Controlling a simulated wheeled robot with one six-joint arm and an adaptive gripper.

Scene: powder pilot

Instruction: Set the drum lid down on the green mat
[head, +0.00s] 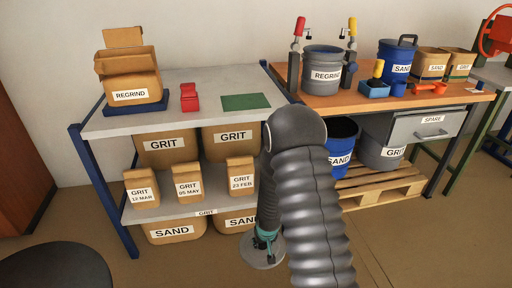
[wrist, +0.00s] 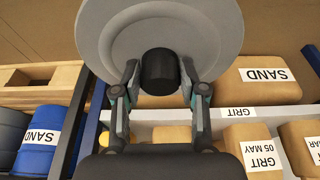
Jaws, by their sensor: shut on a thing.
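The drum lid is a grey disc with a black knob. In the head view the lid (head: 262,254) hangs low in front of the shelf unit, partly behind my arm. In the wrist view the lid (wrist: 112,28) fills the top middle. My gripper (head: 265,237) is shut on its knob, with one finger on each side; the gripper also shows in the wrist view (wrist: 160,72). The green mat (head: 246,102) lies flat and bare on the right part of the grey shelf top, above and behind the lid.
A red object (head: 189,98) and a REGRIND box (head: 130,82) on a blue base (head: 136,106) stand left of the mat. GRIT boxes (head: 240,172) fill the shelf below. The wooden bench (head: 350,103) at right carries a clamped REGRIND drum (head: 323,72).

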